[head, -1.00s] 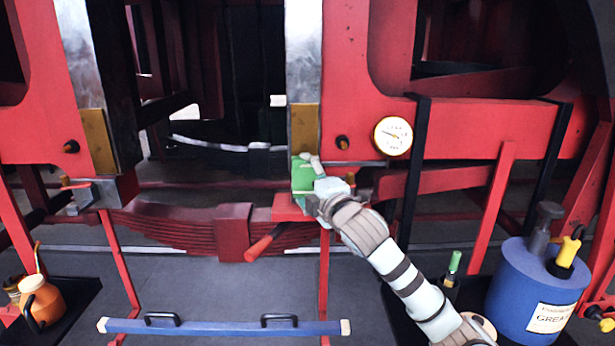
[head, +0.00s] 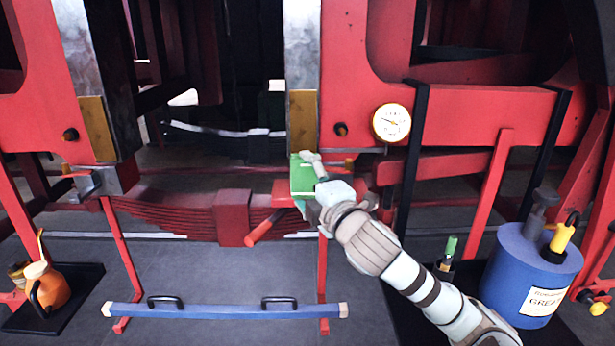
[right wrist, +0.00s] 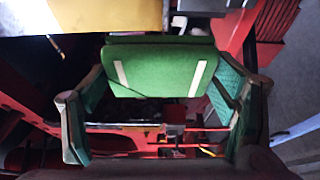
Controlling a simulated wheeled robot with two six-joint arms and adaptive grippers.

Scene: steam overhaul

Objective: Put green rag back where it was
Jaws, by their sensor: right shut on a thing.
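The green rag (head: 303,178) is a flat folded pad in the middle of the head view, just below the brass-coloured block on the upright post. My right gripper (head: 316,178) is shut on it, with the arm coming in from the lower right. In the right wrist view the green rag (right wrist: 155,72), with two pale stripes, spans the space between the fingers of my right gripper (right wrist: 160,100). I cannot tell whether the rag touches the block or anything beneath it. My left gripper is not in view.
A brass-coloured block (head: 303,120) is close above the rag. A red-handled tool (head: 265,227) is just below left. A round gauge (head: 391,123) is on the red frame. A blue grease drum (head: 520,275) stands right, an orange oil can (head: 48,287) left, a blue bar (head: 220,311) in front.

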